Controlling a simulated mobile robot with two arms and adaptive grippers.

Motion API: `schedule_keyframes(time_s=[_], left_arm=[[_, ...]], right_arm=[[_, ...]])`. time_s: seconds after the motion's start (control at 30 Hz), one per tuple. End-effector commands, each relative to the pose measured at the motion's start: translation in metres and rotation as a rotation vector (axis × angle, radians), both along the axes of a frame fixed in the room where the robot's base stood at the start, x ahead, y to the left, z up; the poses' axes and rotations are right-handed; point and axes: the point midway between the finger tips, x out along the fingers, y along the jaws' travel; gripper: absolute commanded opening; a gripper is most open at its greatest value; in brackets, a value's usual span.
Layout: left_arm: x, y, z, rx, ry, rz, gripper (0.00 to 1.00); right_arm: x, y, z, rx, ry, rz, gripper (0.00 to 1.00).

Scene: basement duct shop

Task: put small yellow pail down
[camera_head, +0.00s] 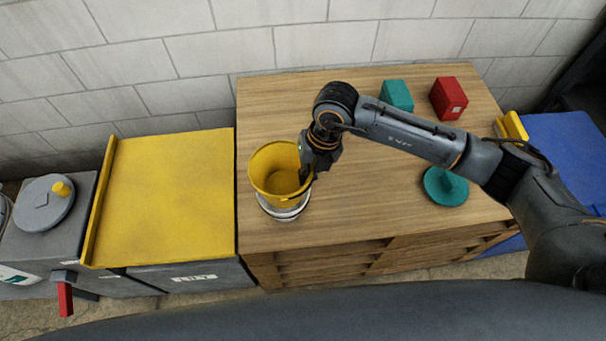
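The small yellow pail (272,168) is upright at the left part of the wooden cabinet top (365,215), its open mouth facing up and looking empty. My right gripper (306,177) is at the right side of its rim, with a dark finger inside the wall, and looks shut on it. Directly below the pail shows a pale, ringed round thing (285,213), mostly hidden by the pail. I cannot tell whether the pail touches it. My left gripper is not in view.
A teal box (397,95) and a red box (448,98) stand at the back right of the top. A teal round lidded thing (446,187) lies under my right forearm. A yellow-topped unit (175,190) adjoins at left. The middle of the wood is clear.

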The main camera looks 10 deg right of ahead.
Motion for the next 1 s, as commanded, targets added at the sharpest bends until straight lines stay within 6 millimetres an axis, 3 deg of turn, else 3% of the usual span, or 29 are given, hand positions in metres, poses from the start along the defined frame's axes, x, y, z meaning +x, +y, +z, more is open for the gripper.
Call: schedule_keyframes(time_s=[0.2, 0.37, 0.6, 1.0], left_arm=[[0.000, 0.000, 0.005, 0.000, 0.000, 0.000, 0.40], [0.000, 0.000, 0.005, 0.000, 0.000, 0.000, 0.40], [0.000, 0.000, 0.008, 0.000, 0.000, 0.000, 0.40], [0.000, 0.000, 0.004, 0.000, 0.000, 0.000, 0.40]], right_arm=[[0.023, 0.002, -0.028, 0.000, 0.001, -0.001, 0.00], [0.030, 0.003, -0.036, 0.001, 0.000, 0.000, 0.00], [0.032, 0.003, -0.066, 0.000, 0.001, -0.002, 0.00], [0.032, 0.003, -0.073, 0.001, 0.000, 0.000, 0.00]])
